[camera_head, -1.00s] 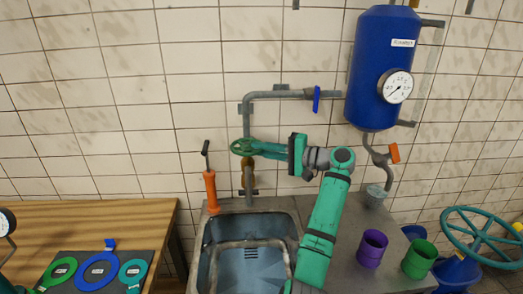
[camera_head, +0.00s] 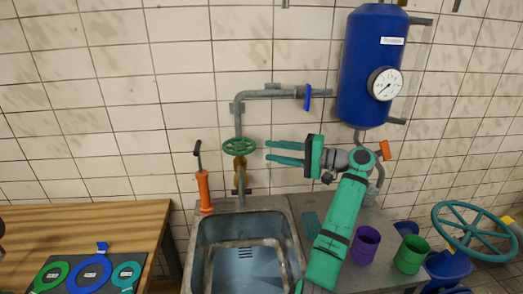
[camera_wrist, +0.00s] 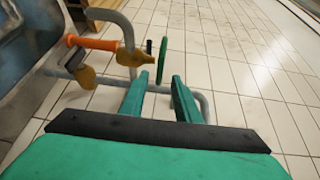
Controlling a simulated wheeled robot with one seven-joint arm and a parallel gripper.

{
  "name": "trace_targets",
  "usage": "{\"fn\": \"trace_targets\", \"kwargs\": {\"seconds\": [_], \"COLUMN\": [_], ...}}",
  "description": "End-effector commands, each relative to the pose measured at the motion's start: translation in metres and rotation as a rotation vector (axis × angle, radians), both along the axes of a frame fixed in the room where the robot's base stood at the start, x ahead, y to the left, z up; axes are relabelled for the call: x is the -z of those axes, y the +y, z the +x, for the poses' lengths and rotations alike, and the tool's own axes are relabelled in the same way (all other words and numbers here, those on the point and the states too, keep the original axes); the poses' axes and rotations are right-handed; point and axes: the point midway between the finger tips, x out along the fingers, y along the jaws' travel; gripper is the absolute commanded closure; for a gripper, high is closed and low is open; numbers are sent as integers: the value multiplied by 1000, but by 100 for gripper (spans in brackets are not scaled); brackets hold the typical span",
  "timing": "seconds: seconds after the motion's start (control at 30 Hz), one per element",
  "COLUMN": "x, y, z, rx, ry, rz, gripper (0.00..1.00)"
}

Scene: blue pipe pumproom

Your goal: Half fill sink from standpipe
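The standpipe (camera_head: 238,120) rises behind the sink and bends right along the tiled wall. Its green handwheel (camera_head: 239,147) sits above a brass valve body; it also shows edge-on in the wrist view (camera_wrist: 164,64). The sink (camera_head: 246,257) is a grey metal basin below; no water stream shows, and I cannot tell its water level. My gripper (camera_head: 267,151) is open and empty, to the right of the handwheel and apart from it, fingers pointing left. In the wrist view my two fingers (camera_wrist: 158,80) are spread, with the handwheel beyond their tips.
A blue tank (camera_head: 370,75) with a gauge and a blue-handled pipe valve (camera_head: 308,97) are on the wall. An orange hand pump (camera_head: 204,188) stands left of the standpipe. Purple (camera_head: 365,246) and green (camera_head: 411,254) cups stand right of my arm. A wooden table (camera_head: 90,225) is left.

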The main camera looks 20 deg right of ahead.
Motion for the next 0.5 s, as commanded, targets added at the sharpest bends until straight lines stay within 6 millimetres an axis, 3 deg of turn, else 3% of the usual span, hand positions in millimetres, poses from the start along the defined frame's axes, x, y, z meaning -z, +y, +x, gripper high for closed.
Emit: {"fn": "trace_targets", "kwargs": {"seconds": [0.2,0.5], "x": [-2,-2], "y": [-21,-25], "z": [-19,-25], "rx": [1,-1], "ry": [1,1], "rz": [-1,-1], "gripper": [71,71]}}
